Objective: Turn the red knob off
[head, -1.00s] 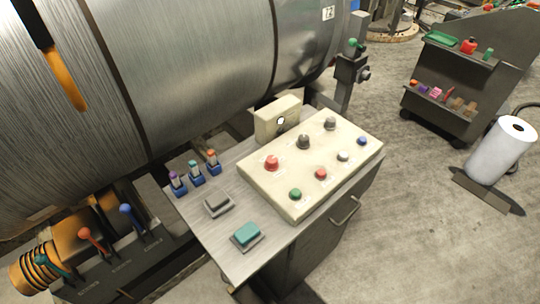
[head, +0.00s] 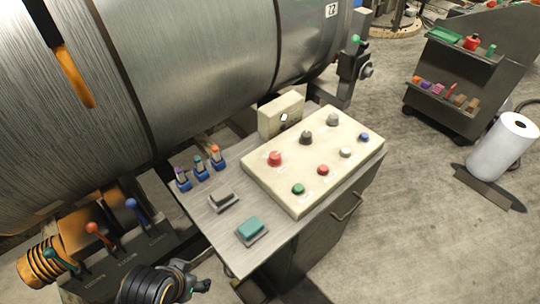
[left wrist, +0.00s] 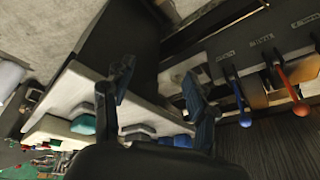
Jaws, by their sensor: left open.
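The red knob (head: 275,158) stands on the left part of the cream control panel (head: 262,183), which lies on a metal-topped cabinet. My left gripper (head: 197,280) has come in at the bottom of the head view, left of the cabinet and well apart from the knob. In the left wrist view its two fingers (left wrist: 155,100) are spread with nothing between them. The red knob cannot be made out clearly in the left wrist view. My right gripper is in neither view.
The panel also bears a dark knob (head: 306,137), a grey knob (head: 333,119), a red button (head: 323,170) and a green button (head: 298,189). Left of it are several small toggle switches, a dark rocker (head: 223,197) and a teal pedal (head: 251,229). Coloured levers (head: 137,208) stand at the lower left.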

